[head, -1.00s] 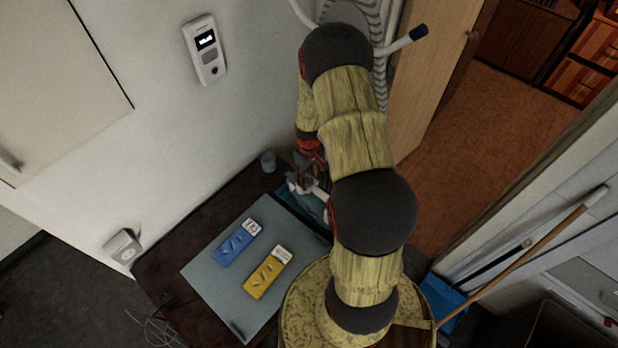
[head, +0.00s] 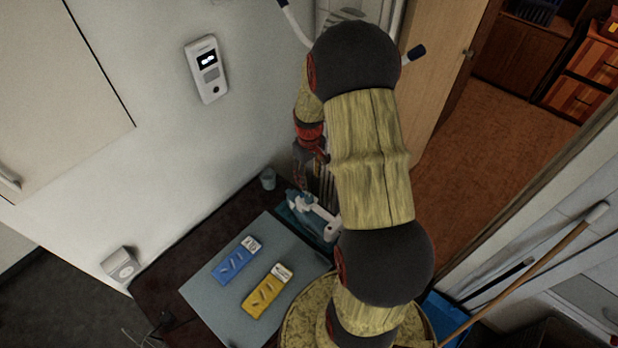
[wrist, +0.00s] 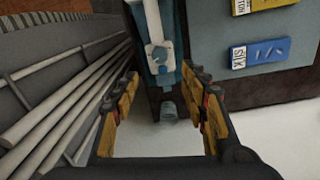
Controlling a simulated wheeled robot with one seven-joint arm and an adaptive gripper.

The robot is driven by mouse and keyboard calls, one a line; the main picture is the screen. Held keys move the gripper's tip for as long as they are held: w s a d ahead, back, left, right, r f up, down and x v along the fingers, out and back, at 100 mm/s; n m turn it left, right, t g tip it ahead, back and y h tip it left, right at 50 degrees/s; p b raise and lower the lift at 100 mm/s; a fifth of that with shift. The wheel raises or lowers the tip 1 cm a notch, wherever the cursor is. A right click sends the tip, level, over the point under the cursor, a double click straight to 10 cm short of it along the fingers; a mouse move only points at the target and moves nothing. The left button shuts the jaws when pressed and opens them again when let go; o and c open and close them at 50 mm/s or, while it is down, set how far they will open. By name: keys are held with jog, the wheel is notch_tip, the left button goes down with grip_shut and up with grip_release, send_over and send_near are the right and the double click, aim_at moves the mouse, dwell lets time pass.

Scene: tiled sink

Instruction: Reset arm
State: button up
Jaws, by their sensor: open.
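My gripper (head: 312,172) is raised above the far right part of the dark table (head: 190,230), near the wall. In the wrist view my gripper (wrist: 160,80) has its two yellow-and-black fingers wide apart, with nothing held between them. A white-and-blue item (head: 318,212) lies on a teal tray (head: 290,218) below the gripper. It also shows past the fingertips in the wrist view (wrist: 157,45), apart from them. My arm hides part of the tray's right side.
A grey mat (head: 215,290) holds a blue pack (head: 235,262) and a yellow pack (head: 266,293). A small cup (head: 268,179) stands by the wall. White pipes (wrist: 70,110) run close left of the gripper in the wrist view. A broom handle (head: 530,270) leans at right.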

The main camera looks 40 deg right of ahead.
dwell(0.4)
jog(key=s+a+r+t+b, duration=0.2)
jog(key=s+a+r+b, duration=0.3)
jog(key=a, duration=0.8)
jog(key=s+a+r+t+b, duration=0.3)
jog(key=s+a+r+b, duration=0.3)
jog(key=a+r, duration=0.8)
jog(key=s, duration=0.3)
jog(key=shift+s+r+n+t+b, duration=0.15)
jog(key=shift+r+n+t+b, duration=0.15)
jog(key=shift+n, duration=0.1)
